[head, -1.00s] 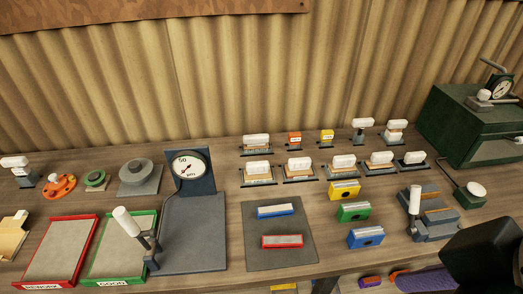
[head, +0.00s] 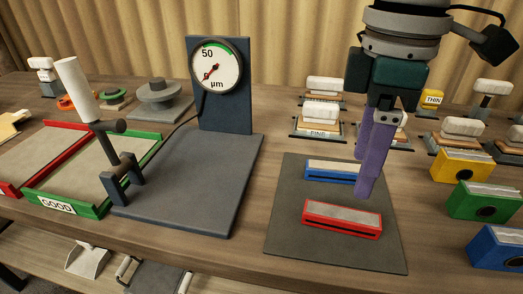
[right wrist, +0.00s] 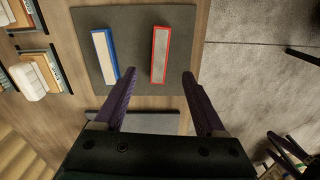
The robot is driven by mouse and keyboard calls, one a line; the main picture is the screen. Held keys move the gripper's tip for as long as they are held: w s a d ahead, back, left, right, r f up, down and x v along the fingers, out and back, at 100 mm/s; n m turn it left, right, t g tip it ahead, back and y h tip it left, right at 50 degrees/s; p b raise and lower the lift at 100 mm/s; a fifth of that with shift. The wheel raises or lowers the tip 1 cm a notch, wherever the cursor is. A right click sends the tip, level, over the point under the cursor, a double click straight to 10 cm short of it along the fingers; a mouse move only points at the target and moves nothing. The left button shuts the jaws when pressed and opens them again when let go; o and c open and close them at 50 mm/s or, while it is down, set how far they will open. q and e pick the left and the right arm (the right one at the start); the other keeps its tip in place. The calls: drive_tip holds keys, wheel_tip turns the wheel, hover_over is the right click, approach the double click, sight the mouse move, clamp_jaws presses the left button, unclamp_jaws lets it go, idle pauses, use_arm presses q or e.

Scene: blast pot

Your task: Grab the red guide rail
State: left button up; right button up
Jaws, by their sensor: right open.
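The red guide rail (head: 342,218), a red block with a pale grey top, lies on a dark grey mat (head: 290,243). It also shows in the right wrist view (right wrist: 159,55), ahead of the fingertips. A blue rail (head: 325,168) of the same shape lies behind it on the mat. My right gripper (head: 365,190) has purple fingers and is above the mat, in front of part of the blue rail. In the right wrist view its fingers (right wrist: 160,78) are spread apart with nothing between them.
A dial gauge (head: 217,65) on a slate-grey stand is left of the mat. A green-framed tray (head: 95,210) marked GOOD and a red-framed tray are farther left. Yellow, green (head: 484,200) and blue boxes stand right of the mat. Several white-topped blocks stand behind.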

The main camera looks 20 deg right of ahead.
sight(343, 213)
wheel_tip(343, 213, down, 4)
drive_tip(key=shift+s+a+r, duration=0.1)
drive_tip(key=f, duration=0.1)
drive_tip(key=f+b, duration=0.1)
drive_tip(key=f, duration=0.3)
drive_tip(key=shift+w+a+f, duration=0.1)
drive_tip(key=shift+w+f, duration=0.15)
clamp_jaws()
drive_tip(key=shift+r, duration=0.1)
idle(0.4)
